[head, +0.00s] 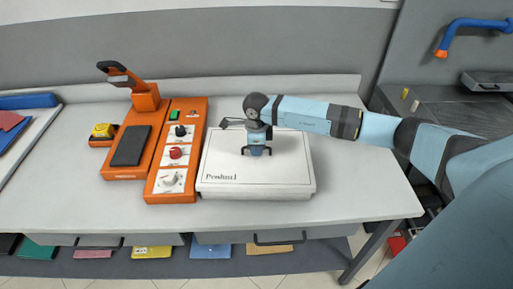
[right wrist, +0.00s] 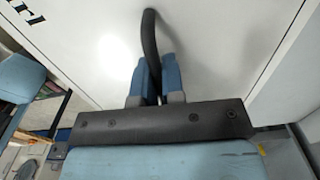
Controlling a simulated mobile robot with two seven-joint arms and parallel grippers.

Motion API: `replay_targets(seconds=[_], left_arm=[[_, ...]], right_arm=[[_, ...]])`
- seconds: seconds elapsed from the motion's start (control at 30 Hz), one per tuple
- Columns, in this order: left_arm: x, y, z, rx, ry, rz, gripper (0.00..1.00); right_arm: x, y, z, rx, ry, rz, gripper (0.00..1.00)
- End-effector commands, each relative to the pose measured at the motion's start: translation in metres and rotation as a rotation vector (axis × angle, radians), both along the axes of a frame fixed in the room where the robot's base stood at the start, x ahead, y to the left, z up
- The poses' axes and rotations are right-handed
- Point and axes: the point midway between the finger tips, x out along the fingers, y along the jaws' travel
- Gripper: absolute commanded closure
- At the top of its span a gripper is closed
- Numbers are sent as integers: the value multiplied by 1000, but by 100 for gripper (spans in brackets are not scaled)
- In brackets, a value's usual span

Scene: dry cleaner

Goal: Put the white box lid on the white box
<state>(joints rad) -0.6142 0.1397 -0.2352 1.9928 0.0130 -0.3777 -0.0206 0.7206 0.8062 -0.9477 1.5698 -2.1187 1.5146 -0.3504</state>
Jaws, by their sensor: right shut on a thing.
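The white box (head: 257,194) sits on the white counter, right of the orange device. My right gripper (head: 256,151) is above the middle of the lid, pointing down. In the right wrist view its blue fingers (right wrist: 158,80) are shut on the dark curved handle (right wrist: 151,35) of the lid, whose white surface (right wrist: 215,35) fills the upper picture. My left gripper is not in view.
An orange control device (head: 177,170) with knobs and a dark pad stands close to the left of the box. A small yellow item (head: 103,131) is further left. The counter (head: 360,190) is clear to the right of the box. Drawers (head: 280,237) are below.

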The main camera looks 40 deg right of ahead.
Motion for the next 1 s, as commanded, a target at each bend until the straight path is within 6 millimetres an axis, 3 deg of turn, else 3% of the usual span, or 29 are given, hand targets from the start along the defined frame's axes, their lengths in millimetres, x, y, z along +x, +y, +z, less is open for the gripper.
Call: replay_targets(seconds=[1.0], left_arm=[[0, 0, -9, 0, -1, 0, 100]], right_arm=[[0, 0, -9, 0, 0, 0, 100]])
